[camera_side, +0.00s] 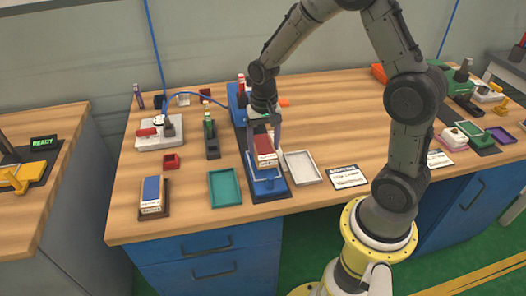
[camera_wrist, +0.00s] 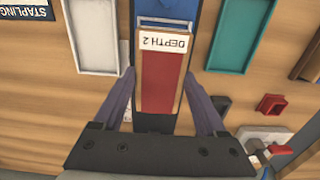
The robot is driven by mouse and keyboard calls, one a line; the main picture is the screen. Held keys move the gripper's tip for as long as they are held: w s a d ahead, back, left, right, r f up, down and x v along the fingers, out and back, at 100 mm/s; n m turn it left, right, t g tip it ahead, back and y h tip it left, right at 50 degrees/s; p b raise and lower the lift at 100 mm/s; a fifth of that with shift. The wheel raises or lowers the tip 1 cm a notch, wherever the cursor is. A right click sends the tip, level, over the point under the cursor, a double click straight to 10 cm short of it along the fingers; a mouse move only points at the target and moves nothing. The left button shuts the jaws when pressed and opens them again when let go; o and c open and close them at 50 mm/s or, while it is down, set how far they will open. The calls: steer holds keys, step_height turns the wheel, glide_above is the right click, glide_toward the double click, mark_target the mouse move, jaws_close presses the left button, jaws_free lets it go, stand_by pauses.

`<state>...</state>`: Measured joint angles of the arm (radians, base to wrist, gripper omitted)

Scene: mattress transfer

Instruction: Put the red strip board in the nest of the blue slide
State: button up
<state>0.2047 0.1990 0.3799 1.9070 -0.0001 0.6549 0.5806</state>
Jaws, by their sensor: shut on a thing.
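The red strip board (camera_side: 264,146) is a block with a red top and a pale label. In the wrist view the board (camera_wrist: 162,85) lies lengthwise between my fingers, and its label reads "DEPTH 2". My gripper (camera_side: 265,138) is shut on it, with one purple finger at each side (camera_wrist: 160,90). The blue slide (camera_side: 268,186) lies on a dark base below and in front of the board. Its blue part shows past the label end in the wrist view (camera_wrist: 165,21). The board covers part of the slide, and I cannot tell the exact gap between them.
A teal tray (camera_side: 225,188) is left of the slide, a white tray (camera_side: 302,168) right of it. A blue strip board (camera_side: 151,190) sits at the front left. A small red box (camera_side: 171,161) and a grey-white device (camera_side: 158,133) stand behind. Bare wood lies between them.

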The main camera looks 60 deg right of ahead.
mark_target(263, 146)
steer(key=shift+w+f, duration=0.15)
steer(key=shift+f, duration=1.55)
steer(key=shift+f, duration=0.15)
steer(key=o, duration=1.4)
